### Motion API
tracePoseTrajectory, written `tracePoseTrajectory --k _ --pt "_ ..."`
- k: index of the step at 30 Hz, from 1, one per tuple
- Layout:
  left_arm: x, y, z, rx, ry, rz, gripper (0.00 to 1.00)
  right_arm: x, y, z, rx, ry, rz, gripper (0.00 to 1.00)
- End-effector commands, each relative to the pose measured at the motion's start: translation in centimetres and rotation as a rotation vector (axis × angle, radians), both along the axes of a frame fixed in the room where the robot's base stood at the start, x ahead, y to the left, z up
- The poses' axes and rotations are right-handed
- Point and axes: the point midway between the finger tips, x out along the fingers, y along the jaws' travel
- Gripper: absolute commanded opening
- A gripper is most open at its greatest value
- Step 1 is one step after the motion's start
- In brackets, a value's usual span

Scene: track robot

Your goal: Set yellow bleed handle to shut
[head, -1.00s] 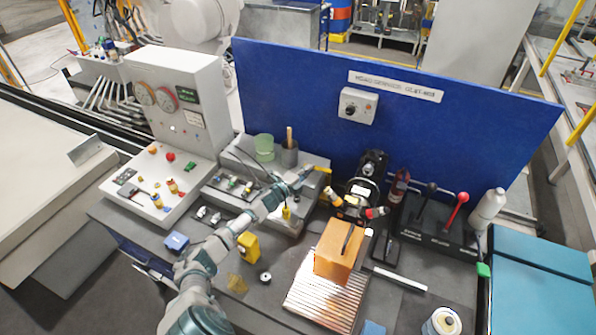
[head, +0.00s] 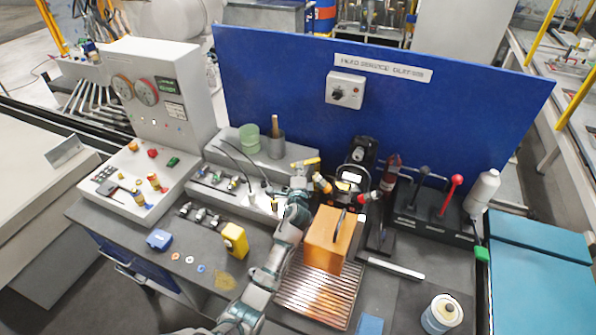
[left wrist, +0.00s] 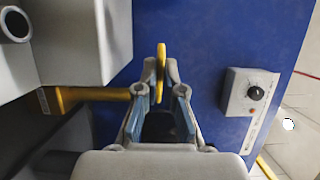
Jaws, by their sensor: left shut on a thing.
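In the left wrist view the handle (left wrist: 161,68) stands upright between the fingertips. My left gripper (head: 299,172) reaches up to it from the front and is shut on it; the fingers (left wrist: 161,92) also show in the left wrist view. The handle's pivot and its marked positions are hidden or too small to read. My right gripper is in neither view.
An orange block (head: 325,240) on a ribbed plate stands close right of my left arm. A black pump-like unit (head: 361,155) is right of the handle. A red-knobbed lever (head: 452,192) stands farther right. A yellow bar (left wrist: 90,96) shows left of the fingers.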

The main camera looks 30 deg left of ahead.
Motion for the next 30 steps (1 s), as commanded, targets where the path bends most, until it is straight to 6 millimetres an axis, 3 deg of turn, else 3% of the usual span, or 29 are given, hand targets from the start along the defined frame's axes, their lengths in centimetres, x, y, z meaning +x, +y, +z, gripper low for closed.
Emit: tracePoseTrajectory --k 1,9,20,21,23,30 --pt "-0.1 -0.4 -1.0 -0.006 0.012 0.014 0.00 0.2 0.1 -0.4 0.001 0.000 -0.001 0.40" --pt "-0.3 -0.6 -0.8 -0.007 0.014 0.061 0.00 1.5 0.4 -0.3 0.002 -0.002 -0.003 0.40" --pt "-0.4 -0.5 -0.8 -0.008 0.015 0.065 0.00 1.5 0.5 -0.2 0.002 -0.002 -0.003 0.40" --pt "-0.4 -0.5 -0.8 -0.008 0.015 0.065 0.14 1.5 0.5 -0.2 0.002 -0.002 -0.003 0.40" --pt "-0.4 -0.5 -0.8 -0.008 0.015 0.065 0.29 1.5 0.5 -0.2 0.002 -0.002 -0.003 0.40" --pt "-0.4 -0.5 -0.3 -0.005 0.006 0.064 0.32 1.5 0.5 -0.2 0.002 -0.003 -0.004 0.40"
